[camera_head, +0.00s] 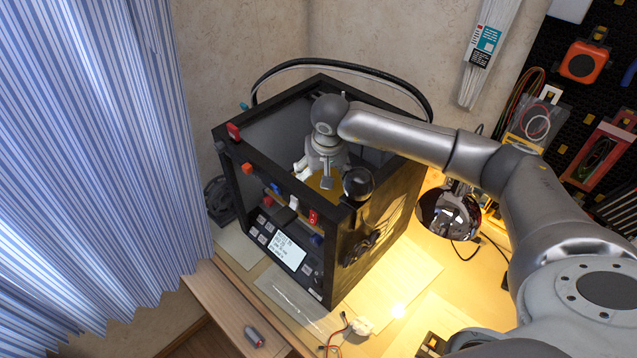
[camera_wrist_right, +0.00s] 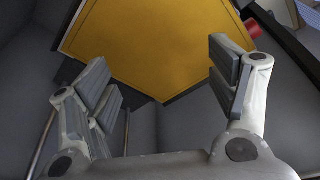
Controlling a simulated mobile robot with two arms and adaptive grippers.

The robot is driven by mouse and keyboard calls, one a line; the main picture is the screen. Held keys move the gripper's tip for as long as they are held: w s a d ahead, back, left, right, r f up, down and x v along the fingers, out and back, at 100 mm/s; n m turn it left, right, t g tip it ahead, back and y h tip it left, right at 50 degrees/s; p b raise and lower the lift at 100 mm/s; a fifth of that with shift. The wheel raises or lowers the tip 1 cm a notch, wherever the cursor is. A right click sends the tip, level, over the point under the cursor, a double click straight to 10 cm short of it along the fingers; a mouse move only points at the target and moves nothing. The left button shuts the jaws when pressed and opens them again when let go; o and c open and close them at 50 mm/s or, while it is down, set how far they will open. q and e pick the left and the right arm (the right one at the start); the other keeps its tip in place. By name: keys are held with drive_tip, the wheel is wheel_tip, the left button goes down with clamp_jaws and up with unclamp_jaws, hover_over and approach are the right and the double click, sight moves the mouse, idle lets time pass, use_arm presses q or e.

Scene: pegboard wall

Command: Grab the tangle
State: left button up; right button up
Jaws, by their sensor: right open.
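My right gripper (camera_head: 316,176) reaches down through the open top of a black box-shaped printer (camera_head: 262,215). Its fingers are open and apart in the right wrist view (camera_wrist_right: 160,78), with nothing between them. A flat yellow-orange plate (camera_head: 327,184) lies below the gripper inside the printer. The plate fills the upper middle of the right wrist view (camera_wrist_right: 150,40), and its visible surface is bare. I cannot make out a tangle in either view; part of the printer's inside is hidden by my arm and the frame. My left gripper is not in view.
The printer's dark top frame (camera_head: 385,103) surrounds my right arm closely. A black and white hose (camera_head: 300,65) arches behind it. A lamp (camera_head: 448,212) stands to the right. A small grey cylinder (camera_head: 254,336) lies in front. Tools hang at the far right; a striped curtain (camera_head: 90,130) covers the left.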

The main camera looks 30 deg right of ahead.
drive_tip(key=shift+w+f+p, duration=0.65)
drive_tip(key=shift+f+p, duration=0.1)
drive_tip(key=shift+p, duration=0.25)
drive_tip(key=p+x, duration=0.1)
drive_tip(key=x, duration=0.2)
drive_tip(key=shift+w+d+r, duration=0.1)
drive_tip(key=shift+w, duration=0.05)
drive_tip(key=shift+f, duration=0.4)
drive_tip(key=c, duration=0.6)
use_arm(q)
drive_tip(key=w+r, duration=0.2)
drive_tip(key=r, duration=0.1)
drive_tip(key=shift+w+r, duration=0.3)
use_arm(e)
drive_tip(key=shift+c, duration=0.8)
